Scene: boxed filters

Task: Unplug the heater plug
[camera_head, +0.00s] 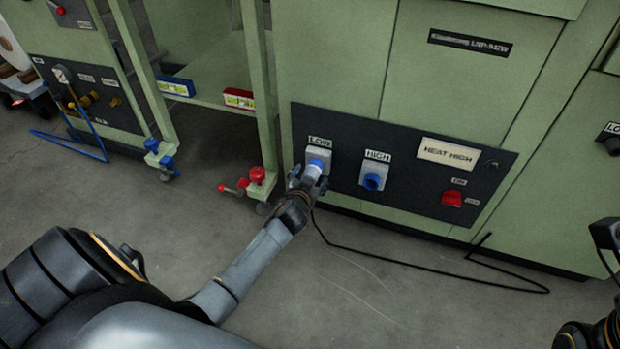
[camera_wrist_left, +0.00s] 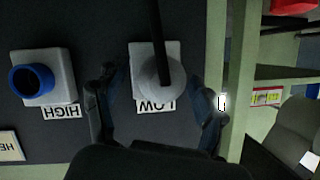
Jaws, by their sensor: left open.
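The heater plug (camera_head: 313,171) is a pale grey plug in the blue-ringed LOW socket (camera_head: 320,154) of the dark panel. My left gripper (camera_head: 308,182) is at this plug. In the left wrist view, the plug (camera_wrist_left: 160,77) sits on its socket plate with a black cable running up from it. The fingers of my left gripper (camera_wrist_left: 157,100) are open, one on each side of the plug, with gaps between. The HIGH socket (camera_head: 372,178) beside it is empty, with a blue ring. Part of my right arm shows at the right edge; its fingers are out of frame.
The panel also carries a HEAT HIGH sign (camera_head: 447,153) and a red switch (camera_head: 452,198). A black cable (camera_head: 430,265) lies on the floor below. A green frame with a red-knobbed foot (camera_head: 257,175) stands just left of the panel. The floor in front is mostly clear.

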